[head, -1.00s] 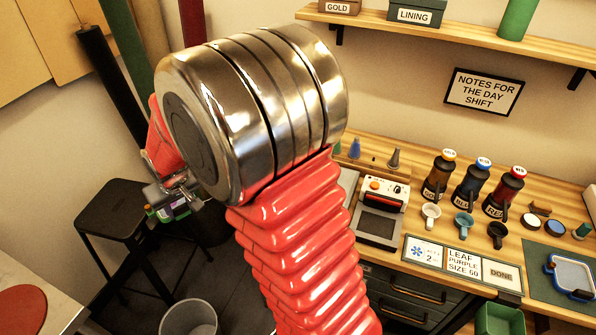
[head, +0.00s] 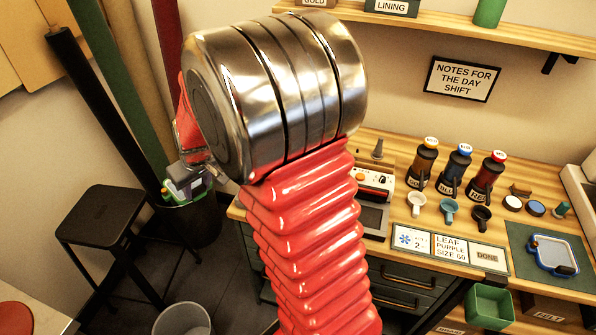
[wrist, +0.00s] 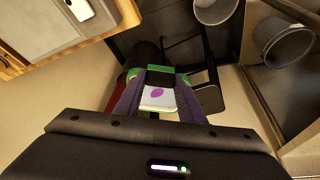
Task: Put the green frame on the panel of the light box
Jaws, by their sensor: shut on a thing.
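My gripper (head: 190,168) shows at left in the head view, partly hidden behind my arm. It is shut on the green frame (head: 180,190), held in the air above the floor beside the bench. In the wrist view, my gripper (wrist: 158,98) has its two fingers on either side of the green frame (wrist: 137,72). A pale sheet with a purple leaf shows inside the frame.
A black stool (head: 98,215), a dark bin (head: 190,225) and a grey bin (head: 183,320) stand on the floor at left. Tall rolls lean behind them. The bench holds bottles (head: 455,170), small cups, sign cards (head: 447,245) and a blue-edged tray (head: 553,255) on a green mat.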

